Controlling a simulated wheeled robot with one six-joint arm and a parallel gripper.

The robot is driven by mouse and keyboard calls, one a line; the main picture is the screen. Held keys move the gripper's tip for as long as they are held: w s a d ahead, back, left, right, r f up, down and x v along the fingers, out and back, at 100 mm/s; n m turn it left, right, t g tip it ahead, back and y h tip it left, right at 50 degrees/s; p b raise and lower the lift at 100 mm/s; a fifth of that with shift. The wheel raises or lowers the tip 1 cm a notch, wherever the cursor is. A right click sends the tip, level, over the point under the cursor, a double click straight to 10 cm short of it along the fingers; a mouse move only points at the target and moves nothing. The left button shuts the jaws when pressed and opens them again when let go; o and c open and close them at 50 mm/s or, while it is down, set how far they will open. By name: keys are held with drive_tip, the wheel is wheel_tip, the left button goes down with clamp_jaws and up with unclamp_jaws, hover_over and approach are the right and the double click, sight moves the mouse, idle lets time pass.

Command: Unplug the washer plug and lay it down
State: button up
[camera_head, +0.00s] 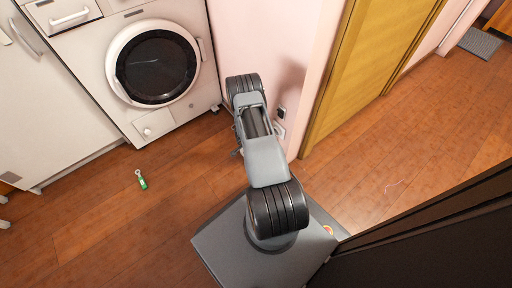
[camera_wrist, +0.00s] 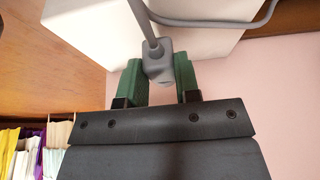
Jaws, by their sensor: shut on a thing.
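The washer (camera_head: 155,70) stands at the upper left of the head view, with a round dark door. In the wrist view my gripper (camera_wrist: 160,72) has its green fingers on either side of a grey plug (camera_wrist: 158,62). It is shut on the plug. A grey cord (camera_wrist: 147,22) runs from the plug towards the top of the view, in front of a white surface. No socket shows around the plug in the wrist view. In the head view my arm hides the gripper and the plug.
A green-handled item (camera_head: 141,181) lies on the wooden floor (camera_head: 90,215) left of my base. A pink wall (camera_head: 300,50) and a yellow wooden door (camera_head: 365,60) are at the right. Small fittings (camera_head: 281,112) are near the wall beside my arm. Coloured items (camera_wrist: 30,150) show at lower left in the wrist view.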

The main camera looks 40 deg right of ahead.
drive_tip(key=shift+f+b, duration=0.7)
drive_tip(key=shift+f, duration=0.45)
drive_tip(key=o, duration=1.1)
drive_tip(key=shift+r, duration=0.1)
drive_tip(key=shift+r, duration=0.15)
drive_tip(key=p+v, duration=0.2)
drive_tip(key=shift+a+r+p, duration=0.1)
drive_tip(key=shift+r+p, duration=0.2)
drive_tip(key=shift+a, duration=0.1)
drive_tip(key=shift+r, duration=0.1)
drive_tip(key=p+v, duration=0.7)
drive_tip(key=v, duration=0.6)
drive_tip(key=shift+a+r, duration=0.1)
drive_tip(key=shift+r, duration=0.25)
